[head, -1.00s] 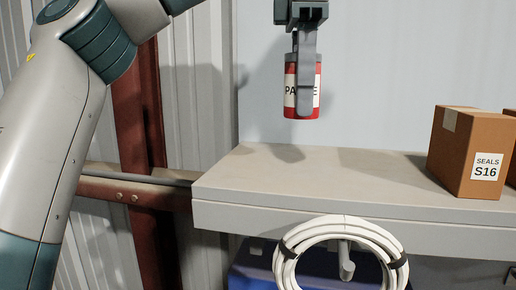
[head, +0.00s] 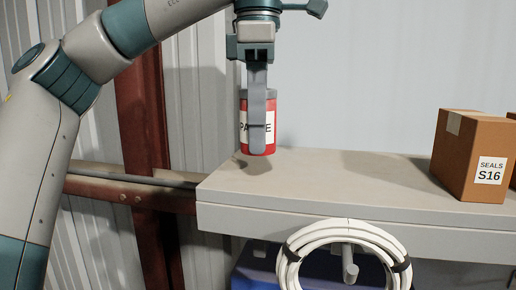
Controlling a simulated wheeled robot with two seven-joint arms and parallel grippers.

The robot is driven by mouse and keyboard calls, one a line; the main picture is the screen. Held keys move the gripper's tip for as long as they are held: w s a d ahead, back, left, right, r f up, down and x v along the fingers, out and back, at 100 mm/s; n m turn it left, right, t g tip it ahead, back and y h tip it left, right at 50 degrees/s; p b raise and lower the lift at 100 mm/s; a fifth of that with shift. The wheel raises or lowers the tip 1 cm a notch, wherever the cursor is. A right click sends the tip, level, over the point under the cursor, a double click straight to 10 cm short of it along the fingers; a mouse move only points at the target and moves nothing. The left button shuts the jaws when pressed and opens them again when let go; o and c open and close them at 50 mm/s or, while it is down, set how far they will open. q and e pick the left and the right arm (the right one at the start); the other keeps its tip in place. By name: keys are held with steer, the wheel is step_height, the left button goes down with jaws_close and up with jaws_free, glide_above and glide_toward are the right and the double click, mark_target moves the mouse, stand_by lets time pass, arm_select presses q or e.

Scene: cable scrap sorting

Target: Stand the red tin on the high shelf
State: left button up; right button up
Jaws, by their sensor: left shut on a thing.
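The red tin (head: 271,135) has a white label and a grey lid, and it is upright. My left gripper (head: 257,135) is shut on it from above, with one finger covering part of the label. The tin is over the left part of the high shelf (head: 320,180), a grey board. Its base looks close to the shelf top, near the back left; I cannot tell whether it touches. My right gripper is not in view.
A brown box (head: 472,155) marked SEALS S16 stands on the shelf's right side, with another box partly cut off beside it. The shelf middle is clear. A white cable coil (head: 300,245) hangs at the shelf's front. A red-brown post (head: 145,150) stands left of the shelf.

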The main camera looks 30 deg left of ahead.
arm_select(q)
steer(key=shift+w+f, duration=0.1)
steer(key=shift+f, duration=1.65)
steer(key=shift+f, duration=0.2)
steer(key=o, duration=1.2)
steer(key=shift+r, duration=0.25)
steer(key=shift+r, duration=5.9)
